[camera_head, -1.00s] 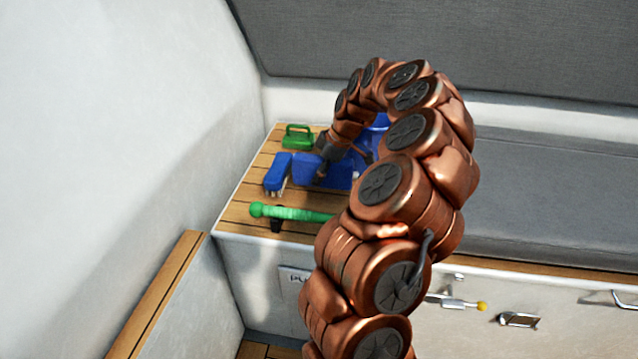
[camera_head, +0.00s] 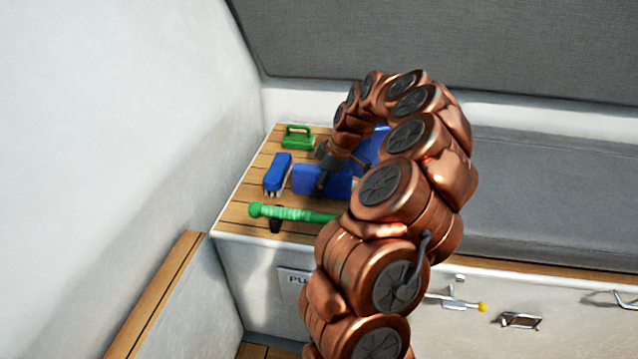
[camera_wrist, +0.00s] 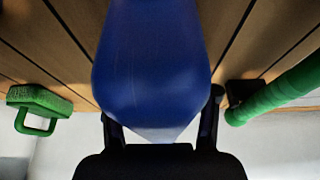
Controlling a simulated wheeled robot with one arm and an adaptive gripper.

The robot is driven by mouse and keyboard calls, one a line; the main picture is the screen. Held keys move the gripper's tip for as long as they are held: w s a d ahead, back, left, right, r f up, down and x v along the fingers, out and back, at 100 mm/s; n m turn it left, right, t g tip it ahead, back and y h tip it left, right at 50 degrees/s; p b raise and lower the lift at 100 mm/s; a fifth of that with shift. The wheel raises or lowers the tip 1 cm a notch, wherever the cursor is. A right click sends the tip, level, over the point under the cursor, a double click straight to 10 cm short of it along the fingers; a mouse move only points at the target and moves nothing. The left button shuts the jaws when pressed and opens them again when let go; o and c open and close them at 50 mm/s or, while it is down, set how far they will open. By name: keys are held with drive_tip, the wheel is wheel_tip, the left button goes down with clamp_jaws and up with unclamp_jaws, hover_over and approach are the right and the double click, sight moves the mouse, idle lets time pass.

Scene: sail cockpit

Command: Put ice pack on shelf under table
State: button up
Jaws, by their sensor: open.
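A blue slab (camera_head: 312,180), which looks like the ice pack, is on the wooden-slatted top at the left end of the bench. My gripper (camera_head: 322,172) is at this slab, with a dark finger across its front face. In the wrist view my gripper (camera_wrist: 160,112) is open, its two fingers on either side of a smooth blue body (camera_wrist: 150,65), probably the same slab. I cannot tell whether the fingers touch it. No table or shelf under it can be made out.
A blue brush (camera_head: 278,173), a green handled block (camera_head: 298,138) and a green tube-like tool (camera_head: 290,213) lie close by on the slats. Another blue item (camera_head: 373,148) is partly hidden behind my arm. A white wall (camera_head: 120,120) bounds the left.

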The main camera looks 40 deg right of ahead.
drive_tip(key=shift+r, duration=0.5)
drive_tip(key=p+v, duration=0.2)
drive_tip(key=v, duration=0.9)
drive_tip(key=shift+s+d+r, duration=0.1)
drive_tip(key=shift+s+r, duration=0.05)
drive_tip(key=shift+r, duration=0.05)
